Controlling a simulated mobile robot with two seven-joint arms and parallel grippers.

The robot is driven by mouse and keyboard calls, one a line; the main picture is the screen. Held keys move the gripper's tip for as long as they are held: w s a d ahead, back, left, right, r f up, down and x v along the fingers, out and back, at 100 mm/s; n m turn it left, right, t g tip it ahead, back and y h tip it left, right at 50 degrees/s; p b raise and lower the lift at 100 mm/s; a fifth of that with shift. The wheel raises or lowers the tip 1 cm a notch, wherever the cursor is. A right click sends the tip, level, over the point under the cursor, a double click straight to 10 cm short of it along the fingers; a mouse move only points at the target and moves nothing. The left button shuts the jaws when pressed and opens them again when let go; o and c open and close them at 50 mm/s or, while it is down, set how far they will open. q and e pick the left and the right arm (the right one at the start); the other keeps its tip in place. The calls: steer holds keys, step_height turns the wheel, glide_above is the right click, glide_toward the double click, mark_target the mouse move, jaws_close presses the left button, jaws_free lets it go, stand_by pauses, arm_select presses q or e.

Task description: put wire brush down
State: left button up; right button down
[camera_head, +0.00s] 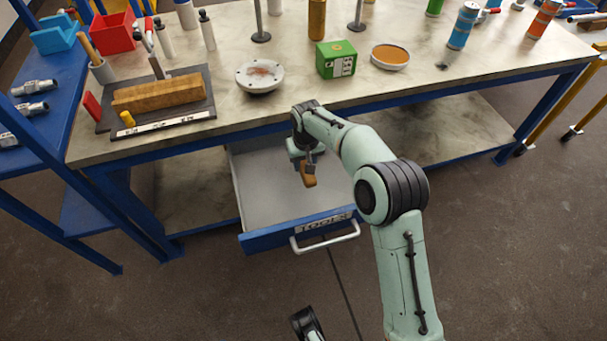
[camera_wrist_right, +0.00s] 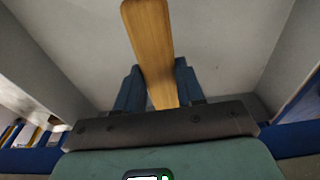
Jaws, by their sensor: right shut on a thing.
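The wire brush shows as a wooden piece (camera_head: 308,178) below my right gripper (camera_head: 304,164) in the head view. In the right wrist view its long wooden handle (camera_wrist_right: 149,38) lies between the two fingers of the right gripper (camera_wrist_right: 158,82), which is shut on it. Its bristles cannot be made out. The gripper holds it over the open drawer (camera_head: 262,244) marked TOOLS, under the workbench. Whether the brush touches the drawer floor I cannot tell. My left gripper is not in view.
The workbench (camera_head: 430,105) stands above and behind the drawer. It bears a round flanged lid (camera_head: 260,75), a green box (camera_head: 336,59), a dish (camera_head: 390,56) and a wooden block (camera_head: 158,93) on a dark mat. The visible drawer floor (camera_head: 258,190) is bare.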

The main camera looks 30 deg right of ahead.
step_height(320, 180, down, 6)
steer(key=shift+r+b, duration=0.2)
steer(key=shift+b, duration=0.4)
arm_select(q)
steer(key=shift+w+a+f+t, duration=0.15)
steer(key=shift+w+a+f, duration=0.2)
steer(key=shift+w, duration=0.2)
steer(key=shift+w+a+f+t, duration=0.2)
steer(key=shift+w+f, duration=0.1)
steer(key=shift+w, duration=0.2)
arm_select(e)
steer(key=shift+f, duration=0.15)
steer(key=c, duration=0.7)
jaws_free()
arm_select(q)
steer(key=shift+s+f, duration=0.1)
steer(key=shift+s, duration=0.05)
